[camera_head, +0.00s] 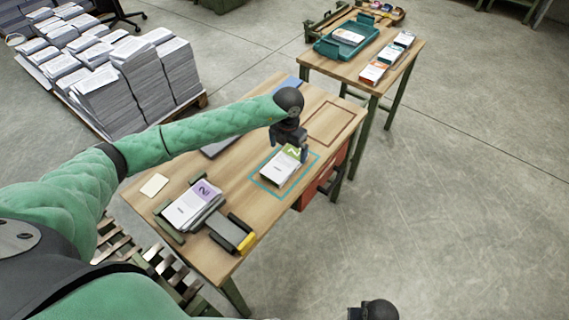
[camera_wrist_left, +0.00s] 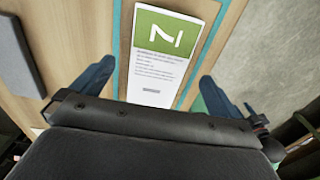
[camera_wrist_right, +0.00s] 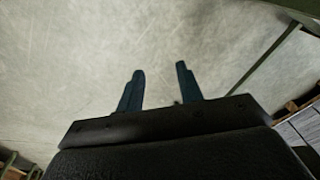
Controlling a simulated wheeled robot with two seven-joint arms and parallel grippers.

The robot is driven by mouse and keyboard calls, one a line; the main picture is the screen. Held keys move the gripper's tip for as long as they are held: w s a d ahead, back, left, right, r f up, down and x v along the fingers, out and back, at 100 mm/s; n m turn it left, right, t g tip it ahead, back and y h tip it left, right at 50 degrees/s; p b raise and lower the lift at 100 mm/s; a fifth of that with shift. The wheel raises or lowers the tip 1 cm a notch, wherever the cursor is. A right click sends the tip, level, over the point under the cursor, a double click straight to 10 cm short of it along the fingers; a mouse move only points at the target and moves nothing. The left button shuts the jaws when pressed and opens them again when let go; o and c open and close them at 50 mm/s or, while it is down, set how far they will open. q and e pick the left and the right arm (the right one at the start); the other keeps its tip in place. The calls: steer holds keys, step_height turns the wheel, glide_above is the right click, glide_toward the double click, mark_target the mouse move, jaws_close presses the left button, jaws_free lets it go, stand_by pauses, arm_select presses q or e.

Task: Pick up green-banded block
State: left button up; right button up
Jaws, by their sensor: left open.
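The green-banded block (camera_head: 281,167) is a white stack with a green band bearing a white mark at its far end. It lies inside a teal outline (camera_head: 262,189) on the near wooden table. In the left wrist view the block (camera_wrist_left: 158,62) shows between the two spread fingers. My left gripper (camera_head: 291,152) is open, pointing down over the green-banded end; whether it touches the block I cannot tell. My right gripper (camera_wrist_right: 160,85) has its fingers apart with only floor between them. In the head view only a dark part of my right arm shows at the bottom edge.
A purple-banded block (camera_head: 193,205) sits in a holder at the table's near left, beside a grey and yellow device (camera_head: 232,234). A brown outline (camera_head: 329,123) on the table is empty. A second table (camera_head: 345,69) behind holds a teal tray (camera_head: 338,48) and several banded blocks.

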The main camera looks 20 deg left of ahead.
mark_target(288, 158)
arm_select(q)
step_height(288, 158, down, 5)
steer(key=shift+w+f+p, duration=0.1)
steer(key=shift+p, duration=1.15)
arm_select(e)
step_height(288, 158, down, 10)
steer(key=s+d, duration=0.1)
steer(key=s, duration=0.1)
steer(key=shift+s+d+f, duration=0.15)
steer(key=shift+d+f, duration=0.05)
steer(key=shift+f, duration=0.05)
arm_select(q)
steer(key=c, duration=1.2)
steer(key=shift+o, duration=0.2)
